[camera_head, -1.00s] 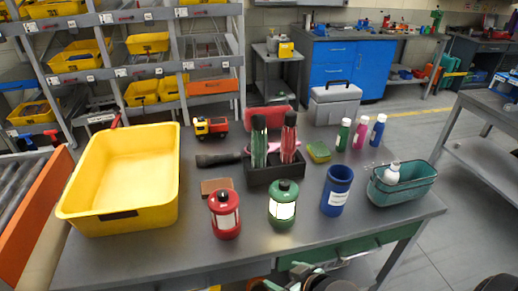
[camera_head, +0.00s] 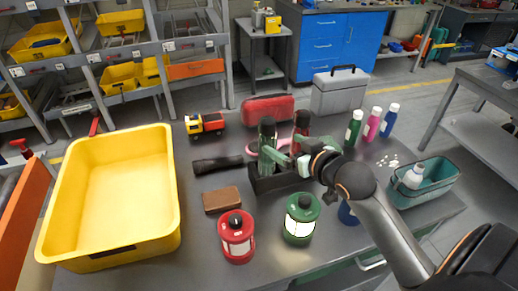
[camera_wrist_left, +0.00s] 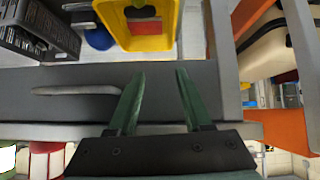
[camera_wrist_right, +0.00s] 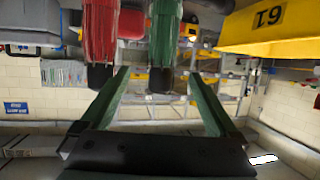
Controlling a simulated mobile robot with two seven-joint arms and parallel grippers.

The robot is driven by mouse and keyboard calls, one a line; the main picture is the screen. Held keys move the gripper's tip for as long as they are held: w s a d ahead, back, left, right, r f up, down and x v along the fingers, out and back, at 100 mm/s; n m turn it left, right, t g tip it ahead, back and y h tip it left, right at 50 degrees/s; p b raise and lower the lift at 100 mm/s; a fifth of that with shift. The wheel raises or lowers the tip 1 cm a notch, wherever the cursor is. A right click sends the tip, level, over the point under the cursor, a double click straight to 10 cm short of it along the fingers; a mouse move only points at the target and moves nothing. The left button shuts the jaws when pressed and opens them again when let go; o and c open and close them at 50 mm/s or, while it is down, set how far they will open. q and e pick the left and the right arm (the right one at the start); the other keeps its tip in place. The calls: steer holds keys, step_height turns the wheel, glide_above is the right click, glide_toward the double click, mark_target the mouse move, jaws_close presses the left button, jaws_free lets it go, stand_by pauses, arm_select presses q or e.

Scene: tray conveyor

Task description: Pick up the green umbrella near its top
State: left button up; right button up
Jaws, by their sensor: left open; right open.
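The green umbrella (camera_head: 266,150) stands upright in a black holder (camera_head: 264,186), dark end up. The red umbrella (camera_head: 301,122) stands beside it on the right. My right gripper (camera_head: 272,148) reaches in from the right at the umbrellas' upper part, its jaws open. In the right wrist view, the green umbrella (camera_wrist_right: 164,28) has its dark end between the open fingers (camera_wrist_right: 160,92), and the red umbrella (camera_wrist_right: 100,32) lies by the left finger. Whether the fingers touch the green umbrella I cannot tell. My left gripper (camera_wrist_left: 157,92) shows only in its wrist view, open and empty.
A yellow bin (camera_head: 67,205) fills the table's left. A blue cup (camera_head: 347,214) is partly hidden by my right arm. Several bottles and a teal basket (camera_head: 431,188) are at right.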

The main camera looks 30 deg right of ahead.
mark_target(273, 138)
steer(key=shift+w, duration=0.5)
steer(key=x, duration=0.4)
steer(key=shift+w+f, duration=0.2)
steer(key=shift+w, duration=0.1)
steer(key=shift+p+x, duration=0.55)
steer(key=shift+x, duration=2.55)
steer(key=shift+a+f, duration=0.1)
steer(key=shift+f, duration=0.05)
steer(key=shift+s, duration=0.1)
jaws_close()
